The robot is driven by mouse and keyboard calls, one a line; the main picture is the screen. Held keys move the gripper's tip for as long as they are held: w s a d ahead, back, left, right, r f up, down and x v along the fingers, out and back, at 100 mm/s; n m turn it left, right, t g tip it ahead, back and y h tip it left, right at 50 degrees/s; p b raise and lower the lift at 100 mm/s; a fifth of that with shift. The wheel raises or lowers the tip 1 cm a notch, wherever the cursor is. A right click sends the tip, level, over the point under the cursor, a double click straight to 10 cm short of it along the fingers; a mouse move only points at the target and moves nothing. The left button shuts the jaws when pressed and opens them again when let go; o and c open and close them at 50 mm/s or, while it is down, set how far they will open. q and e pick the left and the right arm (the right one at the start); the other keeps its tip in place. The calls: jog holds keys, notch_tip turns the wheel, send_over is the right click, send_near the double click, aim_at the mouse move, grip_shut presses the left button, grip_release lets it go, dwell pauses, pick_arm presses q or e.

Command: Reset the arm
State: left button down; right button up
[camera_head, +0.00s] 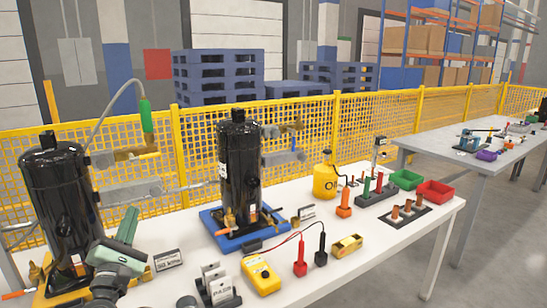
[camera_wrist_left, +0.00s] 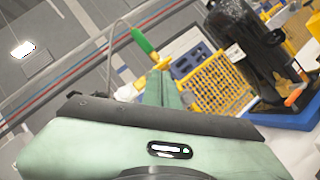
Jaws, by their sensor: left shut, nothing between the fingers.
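My left gripper (camera_head: 131,212) is at the lower left of the head view, its pale green body low over the near left part of the white table (camera_head: 340,245). Its fingers are together and hold nothing. In the left wrist view the fingers (camera_wrist_left: 163,85) show behind the green housing, pointing away, with a black compressor to their right. A black compressor (camera_head: 62,195) stands just left of the gripper. Another black compressor (camera_head: 238,160) stands upright on a blue pallet (camera_head: 228,241) to its right. My right gripper is not in view.
A yellow tester (camera_head: 262,275), a yellow oil can (camera_head: 325,181), and green (camera_head: 406,179) and red (camera_head: 434,192) bins stand on the table. A yellow mesh fence (camera_head: 385,117) runs behind. The table's front right area is clear.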

pick_arm(q)
jog(key=s+d+f+m+g+h, duration=0.4)
jog(key=s+d+f+m+g, duration=0.15)
jog(key=d+f+m, duration=0.45)
jog(key=s+d+f+m+g+h, duration=0.3)
jog(key=s+d+f+m+g, duration=0.3)
jog(key=f+m, duration=0.4)
jog(key=s+a+f+m+g+y, duration=0.1)
jog(key=s+f+m+g+y, duration=0.2)
jog(key=s, duration=0.6)
jog(key=s+a+f+m+g, duration=0.1)
jog(key=s+f+m+g, duration=0.15)
jog(key=s+f, duration=0.5)
jog(key=s+a+f+m+g+y, duration=0.1)
jog(key=s+f+m+g+y, duration=0.15)
jog(key=s, duration=0.75)
notch_tip(320, 180, down, 24)
jog(key=s+p, duration=0.2)
jog(key=s+a+f+m+g+p, duration=0.1)
jog(key=s+a+f+g, duration=0.1)
jog(key=s+f, duration=1.3)
jog(key=shift+s+a, duration=0.55)
jog(key=shift+s, duration=0.3)
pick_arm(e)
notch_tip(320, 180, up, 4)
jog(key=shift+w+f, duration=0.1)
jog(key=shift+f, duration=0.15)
